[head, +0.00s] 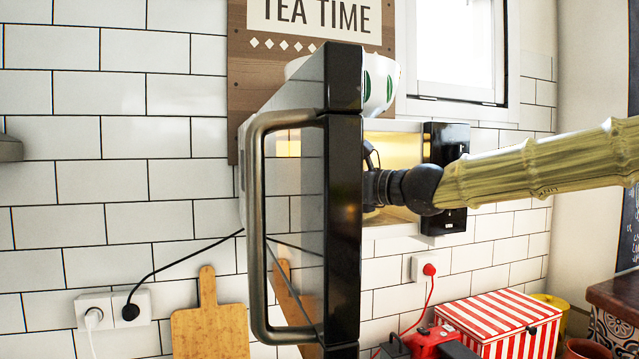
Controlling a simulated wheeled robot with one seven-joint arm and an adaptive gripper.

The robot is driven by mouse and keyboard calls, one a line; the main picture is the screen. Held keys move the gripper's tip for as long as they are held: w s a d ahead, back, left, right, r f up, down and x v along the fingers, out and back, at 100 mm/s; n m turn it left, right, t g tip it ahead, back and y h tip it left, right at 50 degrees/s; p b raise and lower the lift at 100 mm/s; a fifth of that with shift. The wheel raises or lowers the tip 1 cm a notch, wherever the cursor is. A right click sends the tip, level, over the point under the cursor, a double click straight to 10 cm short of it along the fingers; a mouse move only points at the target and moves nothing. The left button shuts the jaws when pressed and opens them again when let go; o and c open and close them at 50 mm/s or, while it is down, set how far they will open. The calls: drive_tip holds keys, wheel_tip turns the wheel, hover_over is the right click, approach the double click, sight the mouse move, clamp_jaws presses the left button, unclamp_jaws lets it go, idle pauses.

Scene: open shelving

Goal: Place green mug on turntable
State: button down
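A microwave stands with its door (345,215) open toward me, seen nearly edge-on. Its lit yellowish interior (398,148) shows in a narrow gap between the door and the dark control panel (446,142). My arm comes in from the right, and my gripper (370,160) is at the microwave opening, just right of the door's edge. Part of a dark finger shows there; the rest is hidden behind the door. I cannot tell whether it is open or shut, or whether it holds anything. The green mug and the turntable are not visible.
The door's long metal handle (256,220) sticks out at the left. A white bowl with green marks (380,85) sits on top of the microwave. A red-striped box (500,318), a red appliance (428,340) and a wooden board (210,325) are below.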

drive_tip(key=shift+f, duration=0.15)
drive_tip(key=c, duration=2)
unclamp_jaws()
drive_tip(key=shift+f, duration=0.1)
drive_tip(key=shift+c, duration=0.2)
drive_tip(key=o, duration=0.4)
drive_tip(key=shift+s, duration=0.1)
drive_tip(key=shift+o, duration=0.2)
drive_tip(key=shift+r, duration=0.2)
drive_tip(key=shift+d, duration=0.1)
drive_tip(key=v, duration=1.1)
drive_tip(key=shift+s+d+b, duration=0.2)
drive_tip(key=shift+s+b, duration=0.15)
